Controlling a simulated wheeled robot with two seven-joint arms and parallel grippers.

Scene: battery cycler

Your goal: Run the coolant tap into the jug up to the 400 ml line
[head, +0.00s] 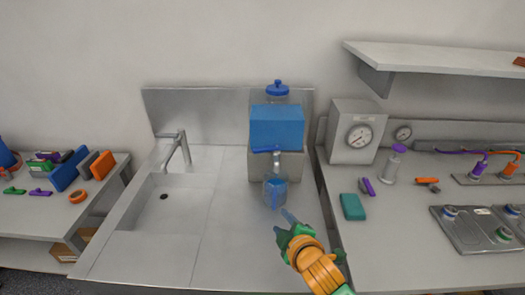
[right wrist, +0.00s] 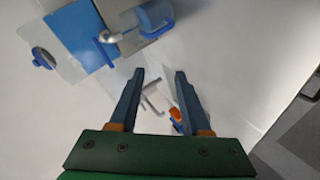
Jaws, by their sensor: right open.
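The coolant dispenser (head: 277,125) is a blue block on a grey base with a blue-capped clear top, at the back middle of the counter. Its tap has a blue lever (head: 265,149) and a grey spout, also seen in the right wrist view (right wrist: 112,37). The clear bluish jug (head: 275,190) stands upright below the spout, its blue handle toward me. The jug also shows in the right wrist view (right wrist: 153,15). I cannot read its lines or liquid level. My right gripper (head: 285,214) is open and empty, in front of the jug. My left gripper is out of view.
A sink with a grey faucet (head: 177,148) lies left of the dispenser. On the right are a gauge box (head: 358,133), a purple-topped bottle (head: 393,165), a teal block (head: 352,206) and a metal plate (head: 475,232). A shelf (head: 440,58) overhangs the right side. The counter left of my right gripper is clear.

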